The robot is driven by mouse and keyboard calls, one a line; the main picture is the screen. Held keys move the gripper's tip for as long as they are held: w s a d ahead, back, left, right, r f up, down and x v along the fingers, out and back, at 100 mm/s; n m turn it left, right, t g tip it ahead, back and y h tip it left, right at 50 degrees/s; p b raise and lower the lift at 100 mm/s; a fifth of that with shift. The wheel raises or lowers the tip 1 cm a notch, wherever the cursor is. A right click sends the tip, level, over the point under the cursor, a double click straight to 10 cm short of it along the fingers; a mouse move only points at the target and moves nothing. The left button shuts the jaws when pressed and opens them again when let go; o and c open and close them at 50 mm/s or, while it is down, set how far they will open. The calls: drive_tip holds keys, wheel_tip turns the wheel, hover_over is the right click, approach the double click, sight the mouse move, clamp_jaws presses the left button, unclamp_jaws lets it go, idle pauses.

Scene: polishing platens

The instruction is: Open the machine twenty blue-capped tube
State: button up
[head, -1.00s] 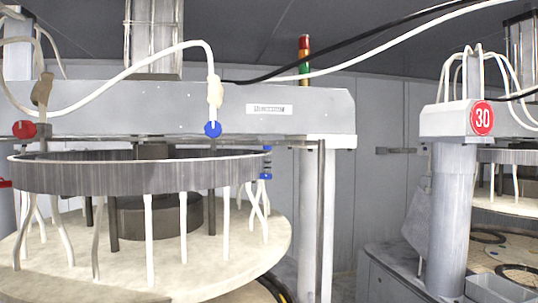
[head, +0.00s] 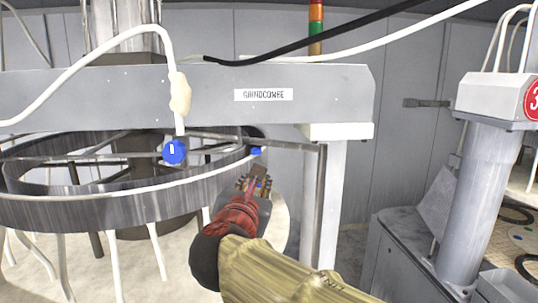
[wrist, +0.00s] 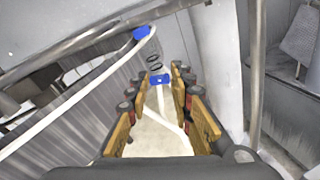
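A small blue cap (head: 257,150) sits at the right rim of the dark ring (head: 110,207) in the head view. In the wrist view the blue cap (wrist: 142,32) is at the end of a white tube, with dark coils below it. A lower blue piece (wrist: 158,79) sits under the coils, with a white tube (wrist: 165,104) running down from it. My gripper (head: 260,180) is just below the rim, reaching away from the camera. In the wrist view my gripper (wrist: 167,76) is open, its fingers appearing on either side of the lower blue piece. I cannot tell whether they touch it.
A blue ball (head: 174,151) hangs on a thick white hose left of my gripper. The grey beam (head: 120,92) labelled GRINDCOMBE is above, and its post (head: 332,190) stands close right. A neighbouring machine (head: 492,92) with a red number sign is at far right.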

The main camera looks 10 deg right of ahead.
sight(256, 160)
drive_tip(key=w+r+n, duration=0.1)
drive_tip(key=w, duration=0.1)
drive_tip(key=w+r+n+p, duration=0.1)
drive_tip(key=w, duration=0.2)
drive_tip(key=w+d+r+n+t, duration=0.1)
drive_tip(key=w+n, duration=0.1)
drive_tip(key=shift+w, duration=0.25)
drive_tip(key=shift+c, duration=1.2)
clamp_jaws()
